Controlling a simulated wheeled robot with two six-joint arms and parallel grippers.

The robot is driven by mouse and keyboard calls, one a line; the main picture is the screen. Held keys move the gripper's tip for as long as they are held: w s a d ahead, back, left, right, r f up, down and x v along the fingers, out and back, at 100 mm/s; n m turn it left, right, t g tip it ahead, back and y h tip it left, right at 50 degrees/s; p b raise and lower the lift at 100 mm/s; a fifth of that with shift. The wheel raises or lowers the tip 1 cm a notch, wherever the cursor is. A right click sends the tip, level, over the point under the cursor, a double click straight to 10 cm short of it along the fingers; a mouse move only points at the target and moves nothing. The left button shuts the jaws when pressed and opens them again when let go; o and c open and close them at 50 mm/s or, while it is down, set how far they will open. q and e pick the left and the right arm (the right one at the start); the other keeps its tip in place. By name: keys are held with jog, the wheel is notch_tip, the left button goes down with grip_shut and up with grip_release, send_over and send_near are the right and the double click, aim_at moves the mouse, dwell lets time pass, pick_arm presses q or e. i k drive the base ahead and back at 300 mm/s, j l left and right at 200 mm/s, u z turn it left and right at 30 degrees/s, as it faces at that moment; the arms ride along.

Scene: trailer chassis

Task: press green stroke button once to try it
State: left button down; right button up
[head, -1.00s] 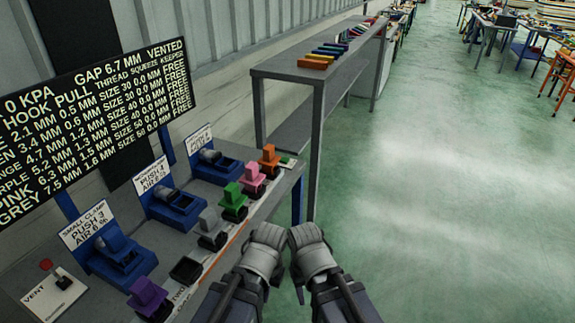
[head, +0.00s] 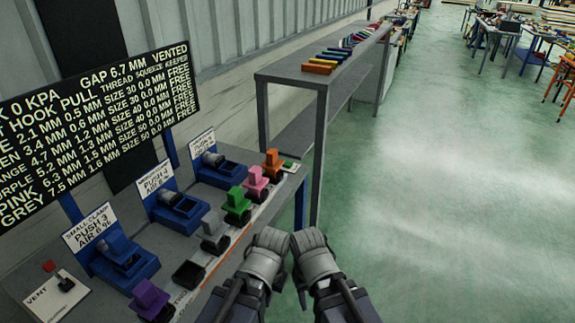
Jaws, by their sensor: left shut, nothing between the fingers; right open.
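The green piece (head: 237,200), a hat-shaped block on a dark round base, stands in a row along the front of the bench at the left. It is upright, with a pink piece (head: 256,180) just beyond it and a grey piece (head: 214,228) just nearer. My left gripper (head: 268,243) is shut and empty, to the right of and nearer than the green piece, touching nothing I can see. My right gripper (head: 309,243) is open beside it, over the floor side. The fingertips of both are mostly hidden behind the grey wrist parts.
An orange piece (head: 272,160) and a purple piece (head: 150,297) end the row; a dark empty holder (head: 188,275) lies between. Blue clamp units (head: 124,262) stand behind, with a vent switch (head: 65,284) and a black text board (head: 95,125).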

aim_at(288, 164)
jog(key=i+l, duration=0.25)
jog(key=l, duration=0.15)
jog(key=i+l+u, duration=0.15)
jog(key=i+l, duration=0.3)
jog(key=l, duration=0.3)
jog(key=i+l+u, duration=0.1)
jog(key=i+l, duration=0.15)
jog(key=l, duration=0.2)
jog(key=i+l+u, duration=0.1)
jog(key=l, duration=0.3)
jog(key=i+l, duration=0.3)
jog(key=l, duration=0.15)
jog(key=i+l+u, duration=0.1)
jog(key=l, duration=0.35)
jog(key=i+l, duration=0.3)
jog(key=l, duration=0.15)
jog(key=u, duration=0.05)
